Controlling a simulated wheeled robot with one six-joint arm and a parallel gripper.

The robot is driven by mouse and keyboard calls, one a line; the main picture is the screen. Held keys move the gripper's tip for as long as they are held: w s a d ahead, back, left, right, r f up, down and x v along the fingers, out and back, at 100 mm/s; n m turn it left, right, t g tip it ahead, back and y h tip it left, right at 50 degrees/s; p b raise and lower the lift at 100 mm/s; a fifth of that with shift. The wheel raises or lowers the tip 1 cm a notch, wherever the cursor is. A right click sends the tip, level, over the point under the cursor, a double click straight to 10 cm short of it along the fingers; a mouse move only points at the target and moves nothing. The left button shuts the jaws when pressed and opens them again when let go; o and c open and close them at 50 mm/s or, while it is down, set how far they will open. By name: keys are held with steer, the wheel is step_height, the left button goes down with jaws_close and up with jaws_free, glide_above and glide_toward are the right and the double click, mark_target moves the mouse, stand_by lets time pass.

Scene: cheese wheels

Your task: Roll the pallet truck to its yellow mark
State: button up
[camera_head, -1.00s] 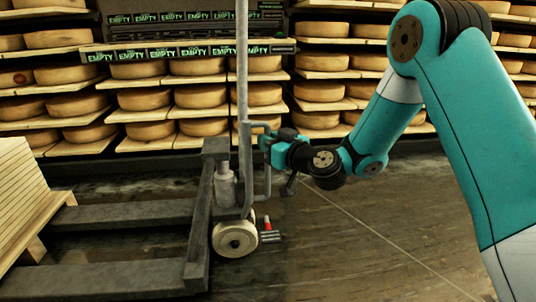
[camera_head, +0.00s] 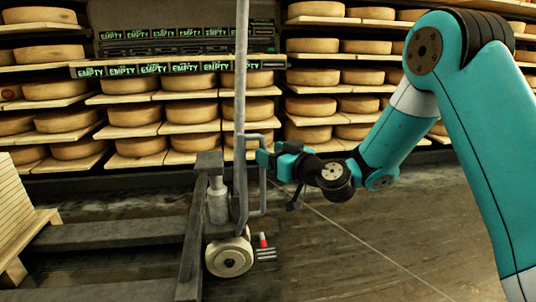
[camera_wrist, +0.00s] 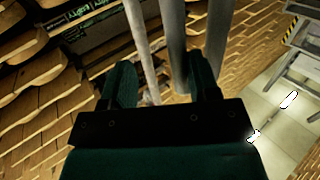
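The grey pallet truck (camera_head: 190,245) stands at lower left, with dark forks reaching left, a pale wheel (camera_head: 229,257) and a tall upright handle pole (camera_head: 241,90). A bent tube loop (camera_head: 263,190) sits on the pole's right side. My gripper (camera_head: 262,157) is at this loop, near its upper part. In the wrist view my two fingers (camera_wrist: 162,82) are well apart, with grey tubes (camera_wrist: 177,45) in and beside the gap. They do not look clamped, though contact is hard to judge. I see no yellow floor mark.
Shelves of cheese wheels (camera_head: 193,114) line the back wall. A pale wooden stack (camera_head: 25,215) stands at the left edge. A small red and white piece (camera_head: 264,240) shows beside the wheel. The floor (camera_head: 350,250) to the right is clear.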

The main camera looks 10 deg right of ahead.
steer(key=shift+w+d, duration=0.2)
steer(key=shift+d, duration=0.05)
steer(key=shift+c, duration=1)
steer(key=shift+a, duration=0.35)
steer(key=shift+s, duration=0.1)
steer(key=b+v, duration=1.4)
steer(key=v, duration=0.3)
steer(key=shift+d, duration=0.3)
